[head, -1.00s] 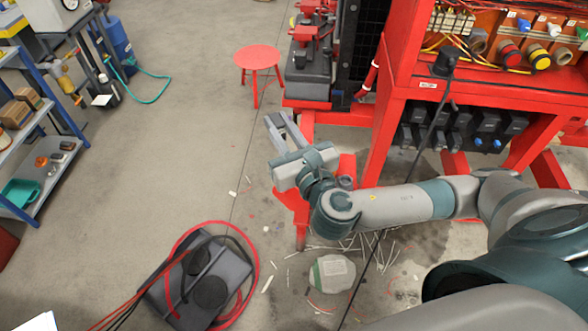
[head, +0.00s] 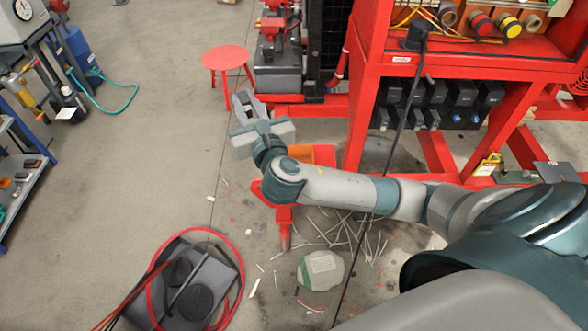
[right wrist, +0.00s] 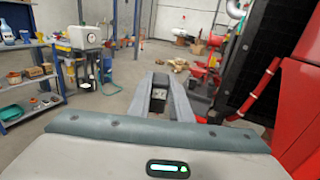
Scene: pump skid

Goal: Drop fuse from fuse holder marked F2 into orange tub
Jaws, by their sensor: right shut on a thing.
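My right gripper (head: 252,104) is held out over the floor, left of the red skid, jaws pointing away from me. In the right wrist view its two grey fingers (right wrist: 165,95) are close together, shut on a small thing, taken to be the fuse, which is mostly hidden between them. A row of black fuse holders (head: 432,94) hangs under the skid's panel; their markings are too small to read. An orange surface (head: 324,154), perhaps the orange tub, shows just behind my right forearm, partly hidden. My left gripper is out of view.
A red stool (head: 228,60) stands beyond the gripper. The red skid frame (head: 362,110) rises to the right. A black cable hangs in front of it. A dark unit with red hoses (head: 196,285) lies on the floor at lower left. The floor at left centre is clear.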

